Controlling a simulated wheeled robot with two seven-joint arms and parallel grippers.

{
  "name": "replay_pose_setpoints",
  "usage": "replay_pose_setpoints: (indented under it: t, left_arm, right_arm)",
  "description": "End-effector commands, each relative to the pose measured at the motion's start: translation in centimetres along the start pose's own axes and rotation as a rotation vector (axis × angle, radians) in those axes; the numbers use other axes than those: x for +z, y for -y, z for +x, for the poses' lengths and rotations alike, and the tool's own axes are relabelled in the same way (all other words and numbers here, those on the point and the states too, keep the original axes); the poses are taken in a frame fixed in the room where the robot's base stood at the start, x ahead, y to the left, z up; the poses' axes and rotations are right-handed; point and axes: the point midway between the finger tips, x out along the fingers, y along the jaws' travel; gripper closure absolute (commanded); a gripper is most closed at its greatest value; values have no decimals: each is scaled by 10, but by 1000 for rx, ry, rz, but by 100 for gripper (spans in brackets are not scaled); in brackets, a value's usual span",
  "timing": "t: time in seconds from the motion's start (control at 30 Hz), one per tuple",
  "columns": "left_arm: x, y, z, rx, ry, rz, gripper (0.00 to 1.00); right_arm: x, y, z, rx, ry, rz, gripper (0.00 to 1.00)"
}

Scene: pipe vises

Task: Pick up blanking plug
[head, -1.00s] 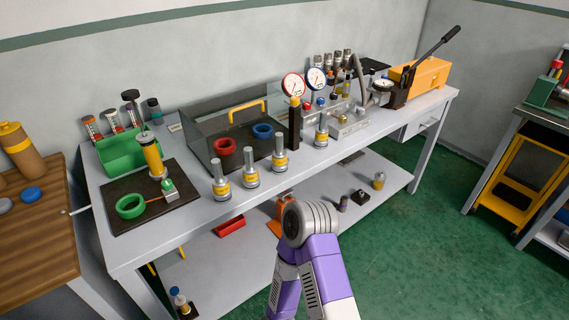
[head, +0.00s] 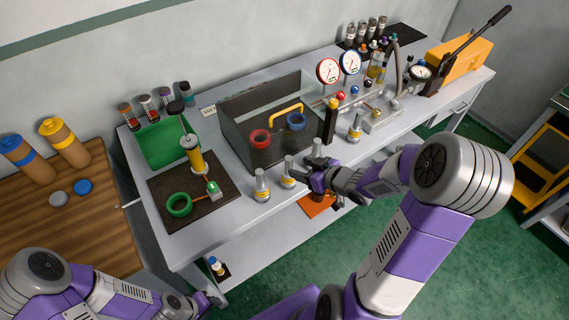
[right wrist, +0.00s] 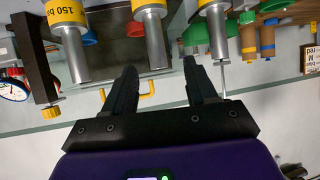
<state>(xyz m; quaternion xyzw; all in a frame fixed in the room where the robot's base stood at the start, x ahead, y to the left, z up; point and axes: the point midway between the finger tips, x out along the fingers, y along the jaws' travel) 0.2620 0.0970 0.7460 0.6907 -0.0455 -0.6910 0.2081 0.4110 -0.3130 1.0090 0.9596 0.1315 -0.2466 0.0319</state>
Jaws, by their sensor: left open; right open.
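Silver cylinders with yellow bands, which look like the blanking plugs, stand upright along the bench's front edge: a left one (head: 261,187), a middle one (head: 288,174) and one partly hidden behind my right gripper (head: 316,149). My right gripper (head: 314,183) is open and empty at the front edge, close to the latter two. In the right wrist view the scene looks upside down; one silver cylinder (right wrist: 152,32) lies ahead between the open fingers (right wrist: 160,66), and another (right wrist: 68,40) marked "150 bar" is left of it. My left gripper (head: 208,299) is low, away from the plugs.
A grey open-topped box (head: 240,138) holds a red ring (head: 260,138) and a blue ring (head: 296,121). A dark mat (head: 222,206) carries a green ring (head: 179,204) and a yellow cylinder (head: 195,161). Gauges (head: 328,70) and an orange pump (head: 463,62) stand farther right.

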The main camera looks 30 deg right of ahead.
Motion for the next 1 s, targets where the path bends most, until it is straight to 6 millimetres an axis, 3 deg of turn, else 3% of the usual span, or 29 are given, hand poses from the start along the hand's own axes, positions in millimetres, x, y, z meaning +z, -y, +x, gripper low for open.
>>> replay_pose_setpoints:
  t: [0.5, 0.83, 1.0]
  left_arm:
    - [-1, 8, 20, 0, 1, -1, 57]
    - [-1, 8, 21, 0, 1, 0, 57]
    - [-1, 8, 21, 0, 0, 0, 57]
  right_arm:
    - [-3, -4, 66, -3, -2, -6, 43]
    - [-5, -4, 73, -1, -1, -5, 43]
    - [-5, -4, 73, -1, -1, -5, 68]
